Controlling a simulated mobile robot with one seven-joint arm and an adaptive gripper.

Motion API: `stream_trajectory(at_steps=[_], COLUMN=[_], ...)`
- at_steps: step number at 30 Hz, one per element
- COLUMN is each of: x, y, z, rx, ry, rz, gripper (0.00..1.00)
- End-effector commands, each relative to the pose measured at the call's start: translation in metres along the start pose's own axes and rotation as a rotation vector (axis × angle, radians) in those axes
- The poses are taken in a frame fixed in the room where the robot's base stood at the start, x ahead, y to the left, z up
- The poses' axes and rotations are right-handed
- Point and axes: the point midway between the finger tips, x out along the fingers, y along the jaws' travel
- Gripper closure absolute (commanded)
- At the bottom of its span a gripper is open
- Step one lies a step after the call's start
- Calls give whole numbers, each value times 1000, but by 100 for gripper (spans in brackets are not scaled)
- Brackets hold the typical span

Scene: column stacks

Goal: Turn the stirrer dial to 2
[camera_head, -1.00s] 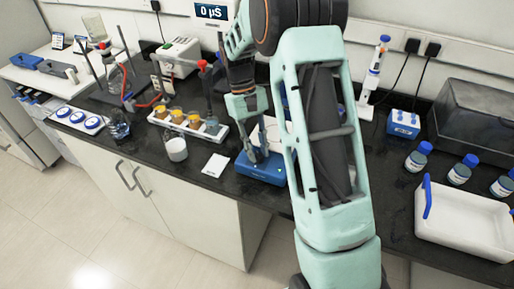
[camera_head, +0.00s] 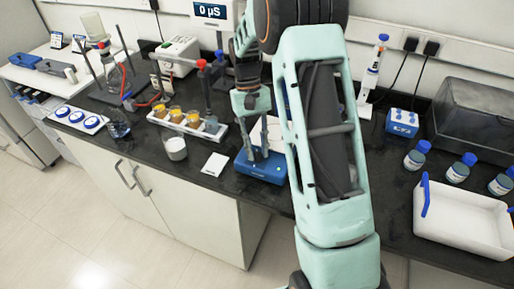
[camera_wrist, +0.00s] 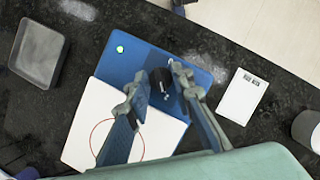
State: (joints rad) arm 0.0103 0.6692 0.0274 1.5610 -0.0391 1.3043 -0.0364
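The stirrer is a blue box (camera_head: 262,170) with a white top plate, on the black bench in the head view, partly hidden by my arm. In the wrist view its blue front (camera_wrist: 205,66), a green light (camera_wrist: 120,49) and the white plate with a red circle (camera_wrist: 82,138) show. The dark dial (camera_wrist: 159,78) is on the blue front. My gripper (camera_wrist: 160,80) is over the dial, its fingers apart on either side of it; whether they touch it is unclear. The dial's markings are hidden or too small to read. In the head view my gripper (camera_head: 257,150) points down at the stirrer.
A white card (camera_head: 214,164) and a beaker (camera_head: 175,148) lie left of the stirrer, near the bench's front edge. A white rack with amber vessels (camera_head: 178,120) stands behind. Right of my arm are blue-capped bottles (camera_head: 417,157) and a white tray (camera_head: 462,245).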

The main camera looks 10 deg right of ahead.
Motion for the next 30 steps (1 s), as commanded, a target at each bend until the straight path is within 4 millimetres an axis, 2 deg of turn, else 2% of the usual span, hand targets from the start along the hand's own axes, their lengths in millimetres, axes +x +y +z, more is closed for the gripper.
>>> stream_trajectory(at_steps=[1,5,12,16,20,30], x=[-1,-1,0,-7,-27,-96], y=[0,0,0,0,0,0], z=[0,0,0,-1,-1,-1], rx=[0,-1,-1,-1,-1,-1], ry=[2,2,1,3,5,4], rz=[0,0,0,1,1,1], gripper=[74,62,62,62,62,62])
